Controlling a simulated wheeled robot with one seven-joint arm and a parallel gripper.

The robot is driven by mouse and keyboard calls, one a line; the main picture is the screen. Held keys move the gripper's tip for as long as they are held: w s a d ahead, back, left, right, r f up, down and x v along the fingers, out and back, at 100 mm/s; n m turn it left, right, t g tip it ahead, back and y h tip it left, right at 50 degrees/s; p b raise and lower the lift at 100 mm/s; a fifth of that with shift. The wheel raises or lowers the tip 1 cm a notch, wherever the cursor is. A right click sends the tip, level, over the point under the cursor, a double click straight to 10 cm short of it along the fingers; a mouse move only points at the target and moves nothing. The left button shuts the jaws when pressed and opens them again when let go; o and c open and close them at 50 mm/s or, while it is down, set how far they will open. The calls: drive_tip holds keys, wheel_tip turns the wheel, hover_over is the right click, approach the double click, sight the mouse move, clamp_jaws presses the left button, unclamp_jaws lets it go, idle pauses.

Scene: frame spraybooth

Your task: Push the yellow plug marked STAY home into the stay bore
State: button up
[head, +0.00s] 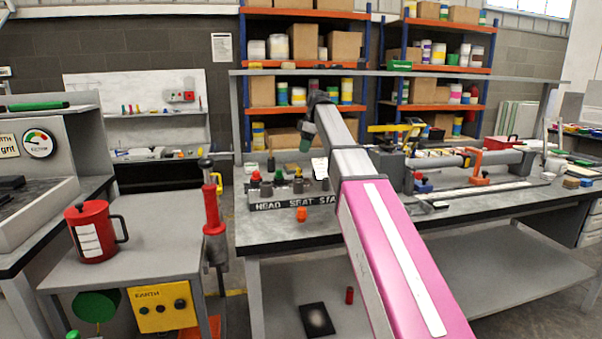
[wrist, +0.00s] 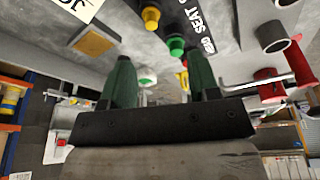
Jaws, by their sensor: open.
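My gripper (wrist: 160,82) is open and empty in the wrist view, its two green fingers spread apart. In the head view my gripper (head: 305,145) hangs above the back of the bench, behind the plug rack. A yellow plug (wrist: 151,18) stands near the top of the wrist view, beyond the fingertips, with a green plug (wrist: 176,46) beside it. The label strip (head: 290,201) reads HEAD, SEAT and a partly covered STA. I cannot read a mark on the yellow plug. The stay bore cannot be made out; my arm covers part of the bench.
An orange piece (head: 301,214) lies in front of the label strip. A grey tube assembly (head: 440,161) with an orange clamp (head: 480,163) stands on the bench at right. A red mug (head: 92,232) stands on the left cart. The bench front left is mostly clear.

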hover_over(299, 169)
drive_tip(key=d, duration=0.1)
drive_tip(key=f, duration=0.5)
drive_tip(key=shift+d, duration=0.2)
drive_tip(key=shift+w+x, duration=0.15)
drive_tip(key=shift+x, duration=1.25)
drive_tip(key=shift+w+x, duration=0.15)
drive_tip(key=shift+x, duration=1.25)
drive_tip(key=c, duration=1)
